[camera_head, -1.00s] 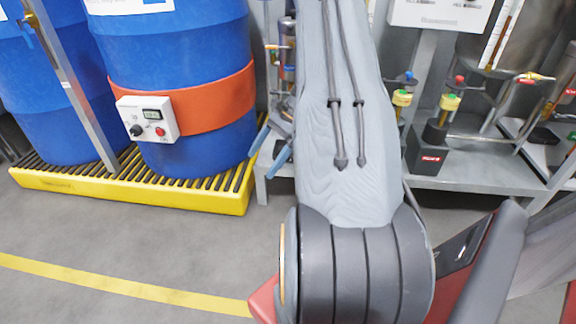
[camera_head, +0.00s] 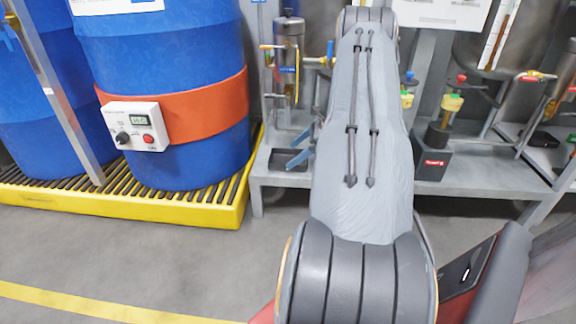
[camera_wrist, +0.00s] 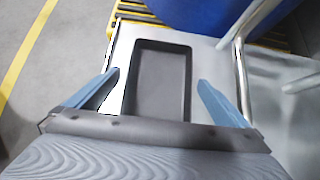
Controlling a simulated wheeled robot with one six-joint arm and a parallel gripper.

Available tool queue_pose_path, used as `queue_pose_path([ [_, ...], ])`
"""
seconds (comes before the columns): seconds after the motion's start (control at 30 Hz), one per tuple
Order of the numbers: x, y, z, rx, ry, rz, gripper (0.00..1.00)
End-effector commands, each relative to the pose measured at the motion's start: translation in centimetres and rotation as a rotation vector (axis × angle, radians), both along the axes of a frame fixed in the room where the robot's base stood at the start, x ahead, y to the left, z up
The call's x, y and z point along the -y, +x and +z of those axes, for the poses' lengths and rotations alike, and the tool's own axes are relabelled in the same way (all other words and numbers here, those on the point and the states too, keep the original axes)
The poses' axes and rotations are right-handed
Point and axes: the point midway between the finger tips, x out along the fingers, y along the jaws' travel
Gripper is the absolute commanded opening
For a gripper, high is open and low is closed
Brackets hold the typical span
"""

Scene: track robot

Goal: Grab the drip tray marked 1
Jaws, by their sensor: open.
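A dark rectangular drip tray (camera_wrist: 160,85) lies on the grey metal shelf in the wrist view. It also shows in the head view (camera_head: 275,187) at the shelf's left end, partly hidden. No number can be read on it. My gripper (camera_wrist: 158,78) is open, with one blue finger on each side of the tray's near part. The fingers appear apart from its walls, and their height above the shelf is hard to tell. In the head view my gripper (camera_head: 290,154) is partly hidden by my arm.
The grey shelf (camera_head: 480,180) carries pipes, valves and a black box with a red label (camera_head: 433,162). A metal post (camera_wrist: 240,80) stands right of the tray. Blue drums (camera_head: 165,90) stand left on a yellow pallet (camera_head: 200,210). The floor in front is clear.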

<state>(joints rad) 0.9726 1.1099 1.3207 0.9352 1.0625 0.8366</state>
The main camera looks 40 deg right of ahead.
Motion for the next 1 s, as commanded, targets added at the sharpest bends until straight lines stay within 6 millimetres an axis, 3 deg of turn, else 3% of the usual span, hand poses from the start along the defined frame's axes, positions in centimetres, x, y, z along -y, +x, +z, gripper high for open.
queue_pose_path([
  [0.2,-1.4,1.6,-2.3,-0.001,0.002,0.002,1.00],
  [0.47,-1.5,1.7,-2.3,0.000,0.001,0.001,1.00],
  [0.7,-1.5,1.7,-2.3,0.000,0.001,0.001,0.63],
  [1.0,-1.5,1.8,-2.2,0.000,0.000,0.001,0.62],
])
